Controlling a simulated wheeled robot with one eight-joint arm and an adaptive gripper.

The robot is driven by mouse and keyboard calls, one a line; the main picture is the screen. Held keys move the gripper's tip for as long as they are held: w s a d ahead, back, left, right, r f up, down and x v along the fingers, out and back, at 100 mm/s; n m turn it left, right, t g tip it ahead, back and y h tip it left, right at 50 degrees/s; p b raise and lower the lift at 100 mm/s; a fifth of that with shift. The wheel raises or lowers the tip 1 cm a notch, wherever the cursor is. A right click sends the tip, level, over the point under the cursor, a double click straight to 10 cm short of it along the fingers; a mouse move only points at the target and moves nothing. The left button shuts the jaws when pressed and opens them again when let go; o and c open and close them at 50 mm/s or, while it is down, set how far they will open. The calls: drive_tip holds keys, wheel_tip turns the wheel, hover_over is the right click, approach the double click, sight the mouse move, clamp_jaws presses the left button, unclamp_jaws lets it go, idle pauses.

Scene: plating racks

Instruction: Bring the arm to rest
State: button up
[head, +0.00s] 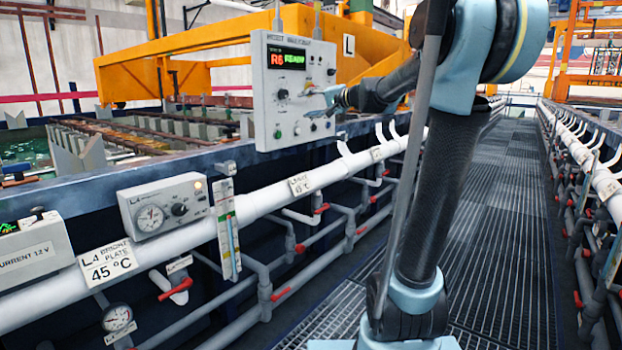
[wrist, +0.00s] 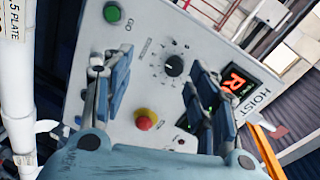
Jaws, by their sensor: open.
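My arm reaches to the left across the head view. The panel face (wrist: 150,70) lies beyond the fingers, with a black rotary knob (wrist: 174,66), a red button (wrist: 146,119) and a green button (wrist: 112,13). Whether a finger touches the panel I cannot tell.
A display (head: 287,59) reads R6 and READY. A white pipe (head: 265,200) with red-handled valves runs along the tank side. A grey meter box (head: 165,205) sits on it. The grated walkway (head: 510,200) is clear, with another pipe row (head: 590,160) at right.

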drive_tip(key=s+d+f+n+g+h, duration=0.1)
drive_tip(key=s+d+f+h, duration=0.3)
drive_tip(key=s+f, duration=0.9)
drive_tip(key=s+d+f+n+g+h, duration=0.2)
drive_tip(key=s+d+f+g+h, duration=0.2)
drive_tip(key=s+d+f, duration=0.5)
drive_tip(key=s+d+f+n+g+h, duration=0.2)
drive_tip(key=s+d+f, duration=0.4)
drive_tip(key=s+f, duration=1.2)
drive_tip(key=shift+s+d+f+g+h, duration=0.25)
drive_tip(key=shift+f+g+h, duration=0.45)
drive_tip(key=shift+h, duration=0.4)
drive_tip(key=shift+a, duration=0.1)
drive_tip(key=shift+w+f, duration=0.15)
drive_tip(key=shift+w, duration=0.3)
drive_tip(key=shift+c, duration=0.3)
clamp_jaws()
